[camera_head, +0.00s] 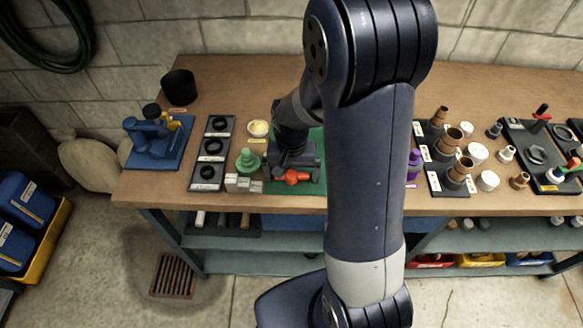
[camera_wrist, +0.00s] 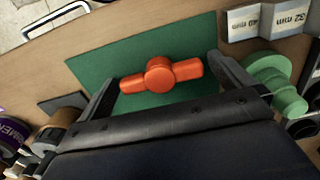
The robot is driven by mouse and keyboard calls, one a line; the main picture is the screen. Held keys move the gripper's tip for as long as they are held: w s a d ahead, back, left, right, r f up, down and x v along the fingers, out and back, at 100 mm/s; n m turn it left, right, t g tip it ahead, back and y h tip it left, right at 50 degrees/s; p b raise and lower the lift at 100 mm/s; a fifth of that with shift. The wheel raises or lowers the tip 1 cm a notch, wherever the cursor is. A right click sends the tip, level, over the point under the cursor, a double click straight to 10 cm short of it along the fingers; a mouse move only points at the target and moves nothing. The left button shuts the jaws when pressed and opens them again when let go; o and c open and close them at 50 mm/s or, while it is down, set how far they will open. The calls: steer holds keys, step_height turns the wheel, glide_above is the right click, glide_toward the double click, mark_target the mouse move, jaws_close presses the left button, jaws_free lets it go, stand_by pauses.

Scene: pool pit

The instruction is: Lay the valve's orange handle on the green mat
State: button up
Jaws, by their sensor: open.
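The orange handle (camera_wrist: 160,74), a round hub with two arms, is over the green mat (camera_wrist: 90,67) in the wrist view. It appears to lie flat on the mat, clear of the mat's edges. In the head view the handle (camera_head: 296,177) shows just in front of my gripper, near the front of the mat (camera_head: 275,188). My gripper (camera_wrist: 162,72) is open, with one finger beyond each end of the handle and gaps visible. My arm and gripper hide much of the mat in the head view. I cannot make out the valve body.
A green stepped fitting (camera_head: 247,160) and white size blocks (camera_head: 243,184) stand close left of the mat. A black ring tray (camera_head: 211,150) and brown stepped fittings (camera_head: 453,137) stand farther out. The bench's back strip is mostly clear.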

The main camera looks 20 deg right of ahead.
mark_target(292, 174)
step_height(292, 174, up, 12)
steer(key=shift+r, duration=0.15)
stand_by(0.3)
steer(key=shift+d, duration=0.1)
